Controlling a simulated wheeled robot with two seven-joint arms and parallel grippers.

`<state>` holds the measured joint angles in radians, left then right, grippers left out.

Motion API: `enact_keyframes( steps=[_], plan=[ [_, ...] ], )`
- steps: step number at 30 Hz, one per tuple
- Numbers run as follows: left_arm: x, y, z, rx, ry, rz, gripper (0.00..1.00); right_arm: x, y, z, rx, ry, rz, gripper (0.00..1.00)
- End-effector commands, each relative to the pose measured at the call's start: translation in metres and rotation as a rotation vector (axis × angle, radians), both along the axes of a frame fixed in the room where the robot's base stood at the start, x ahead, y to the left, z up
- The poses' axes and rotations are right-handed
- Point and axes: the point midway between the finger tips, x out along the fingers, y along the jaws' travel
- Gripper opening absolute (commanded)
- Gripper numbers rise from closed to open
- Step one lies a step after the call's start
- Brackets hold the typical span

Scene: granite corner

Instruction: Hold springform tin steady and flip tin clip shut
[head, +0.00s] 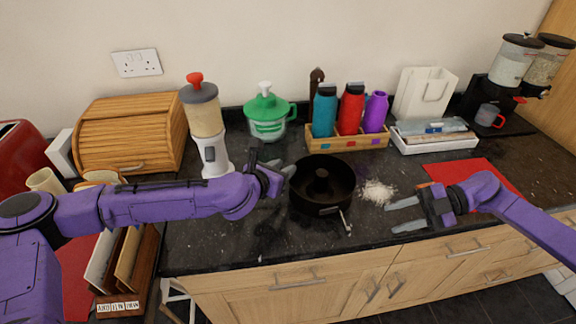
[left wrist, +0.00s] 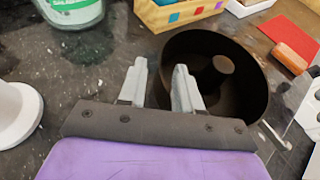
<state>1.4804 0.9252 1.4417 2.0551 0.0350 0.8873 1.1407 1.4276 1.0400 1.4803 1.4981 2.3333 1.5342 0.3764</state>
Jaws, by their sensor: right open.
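The dark springform tin (head: 322,189) with a central tube stands on the granite counter. Its silver clip (head: 345,220) sticks out at the front right of the wall, swung away from it. The tin also shows in the left wrist view (left wrist: 240,105), with the clip partly visible at its right. My left gripper (head: 287,170) is at the tin's left rim. Its fingers are apart, with one overlapping the tin in the left wrist view; I cannot tell whether they touch it. My right gripper (head: 390,216) is open and empty, right of the clip.
White powder (head: 377,192) lies right of the tin. A wooden crate of bottles (head: 347,138), a green-lidded jug (head: 268,118) and a dispenser (head: 206,130) stand behind. A red mat (head: 470,172) lies at the right. The counter's front edge is close before the tin.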

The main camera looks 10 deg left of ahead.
Motion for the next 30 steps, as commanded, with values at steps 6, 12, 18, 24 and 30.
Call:
enact_keyframes(
  steps=[6, 12, 18, 24, 30],
  plan=[
    [0.036, -0.016, -0.017, 0.0, 0.001, -0.001, 0.34, 0.0, 0.0, 0.0, 0.0, 0.0, 0.0, 0.43],
    [0.05, -0.022, -0.024, 0.0, 0.001, -0.003, 0.34, 0.0, 0.0, 0.0, 0.0, 0.0, 0.0, 0.43],
    [0.051, -0.022, -0.024, 0.001, 0.001, -0.003, 0.34, 0.0, 0.0, 0.0, 0.0, 0.0, 0.0, 0.43],
    [0.051, -0.022, -0.024, 0.001, 0.001, -0.003, 0.0, 0.0, 0.0, 0.0, 0.0, 0.0, 0.0, 0.43],
    [0.051, -0.022, -0.023, 0.001, 0.0, -0.004, 0.0, 0.0, 0.0, 0.0, 0.0, 0.0, 0.0, 0.0]
  ],
)
